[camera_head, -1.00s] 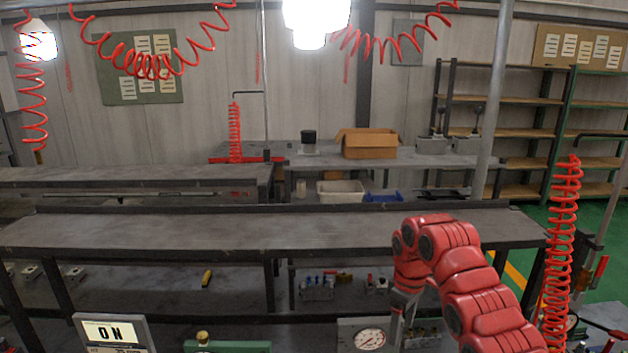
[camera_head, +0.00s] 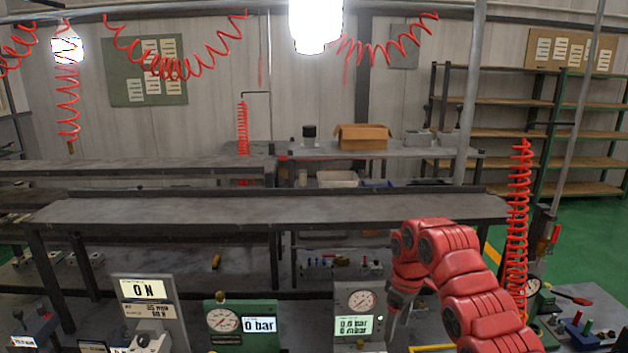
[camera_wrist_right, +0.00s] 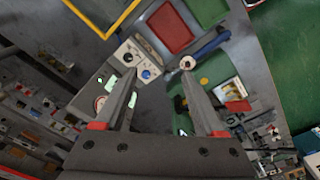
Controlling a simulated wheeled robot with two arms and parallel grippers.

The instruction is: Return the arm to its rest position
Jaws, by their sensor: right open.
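My right arm, red and segmented, comes in from the lower right in the head view and bends down at the wrist. My right gripper (camera_head: 393,303) points down beside a grey gauge panel (camera_head: 359,312), partly hidden by the arm. In the right wrist view the gripper (camera_wrist_right: 161,82) is open, its two grey fingers apart with nothing held between them. Below it are a red tray (camera_wrist_right: 168,27), a green tray (camera_wrist_right: 208,10) and a blue-handled tool (camera_wrist_right: 207,47). My left gripper is not in view.
A green gauge box (camera_head: 241,323) reading 0 bar and a panel (camera_head: 149,305) reading 0 N stand at the lower left. A long grey bench (camera_head: 270,208) crosses behind, its top clear. A red coiled hose (camera_head: 519,215) hangs right of my arm.

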